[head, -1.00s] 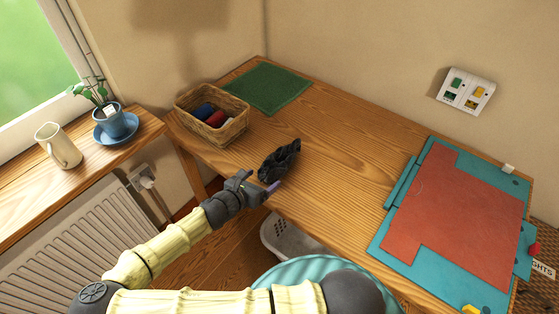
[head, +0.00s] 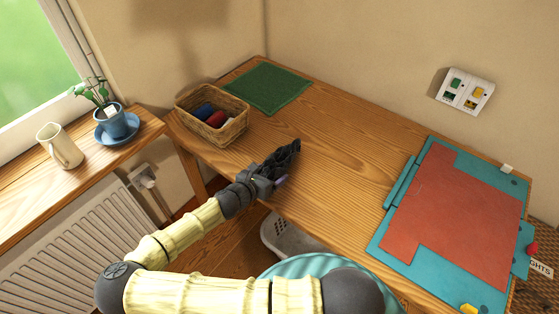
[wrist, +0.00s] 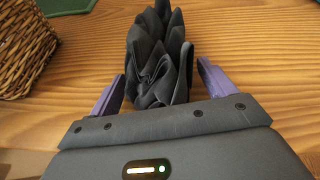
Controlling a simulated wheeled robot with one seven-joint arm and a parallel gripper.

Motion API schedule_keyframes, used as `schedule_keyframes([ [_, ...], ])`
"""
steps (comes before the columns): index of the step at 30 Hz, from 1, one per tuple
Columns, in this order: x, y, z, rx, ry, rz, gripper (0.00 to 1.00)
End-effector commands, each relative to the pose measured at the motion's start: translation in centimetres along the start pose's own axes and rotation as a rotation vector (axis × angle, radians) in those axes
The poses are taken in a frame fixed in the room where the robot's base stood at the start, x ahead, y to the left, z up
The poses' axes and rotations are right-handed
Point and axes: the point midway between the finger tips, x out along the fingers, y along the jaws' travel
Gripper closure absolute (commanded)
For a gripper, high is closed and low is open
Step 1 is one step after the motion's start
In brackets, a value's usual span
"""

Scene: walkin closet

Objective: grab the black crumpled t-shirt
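The black crumpled t-shirt (head: 284,157) lies on the wooden table near its front edge. In the wrist view the t-shirt (wrist: 158,58) is a dark folded heap standing up from the wood. My gripper (head: 272,177) has reached the near end of the t-shirt. In the wrist view my gripper (wrist: 160,88) is open, with one purple finger on each side of the t-shirt's near part. A gap shows between the right finger and the cloth; the left finger is close beside it. The head view partly hides the near end of the t-shirt behind my gripper.
A wicker basket (head: 239,125) with rolled cloths stands left of the t-shirt. A green mat (head: 270,90) lies behind it. A teal and red board (head: 395,188) covers the table's right. The table (head: 340,150) between is clear. A grey laundry basket (head: 285,243) stands below the front edge.

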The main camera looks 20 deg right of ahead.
Motion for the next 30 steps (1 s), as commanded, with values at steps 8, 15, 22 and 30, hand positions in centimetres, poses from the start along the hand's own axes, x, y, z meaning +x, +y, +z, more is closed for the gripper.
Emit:
schedule_keyframes([
  [8,0.0,0.0,0.0,0.0,0.0,-0.001,0.54],
  [15,-0.2,0.0,0.4,0.002,-0.001,0.0,0.54],
  [22,-1.4,-0.3,3.3,0.005,0.0,0.001,0.54],
  [30,-3.3,-0.9,7.8,0.004,0.001,0.001,0.54],
])
